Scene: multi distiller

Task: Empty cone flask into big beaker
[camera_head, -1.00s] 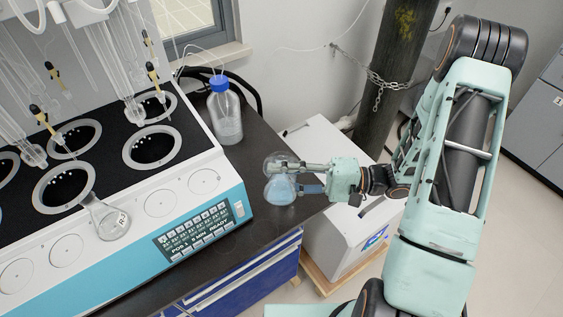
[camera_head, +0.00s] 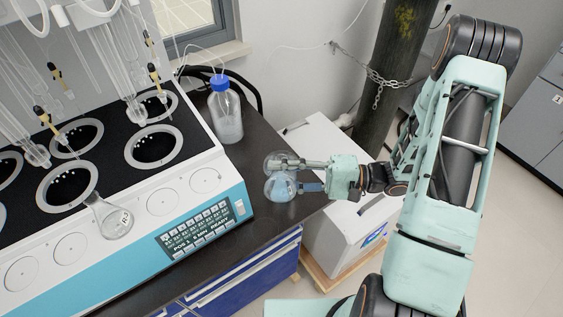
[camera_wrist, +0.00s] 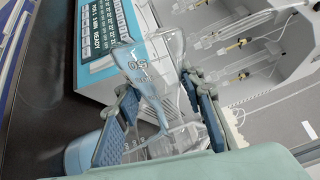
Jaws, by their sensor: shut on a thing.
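My gripper (camera_head: 308,174) is over the right end of the dark bench, shut on a clear glass cone flask (camera_head: 276,159). In the wrist view the cone flask (camera_wrist: 146,76) is tilted between the two fingers (camera_wrist: 160,122), with its marked wide part toward the top of the picture. The big beaker (camera_head: 281,188), with pale blue liquid, stands on the bench just below the flask in the head view. A bluish part of the beaker (camera_wrist: 82,153) shows at the lower left of the wrist view. Whether liquid is flowing, and whether flask and beaker touch, I cannot tell.
A blue-capped bottle (camera_head: 225,115) with tubes stands behind the beaker. The distiller (camera_head: 190,178) with its ring openings fills the left. A labelled flask (camera_head: 114,222) is at its front edge.

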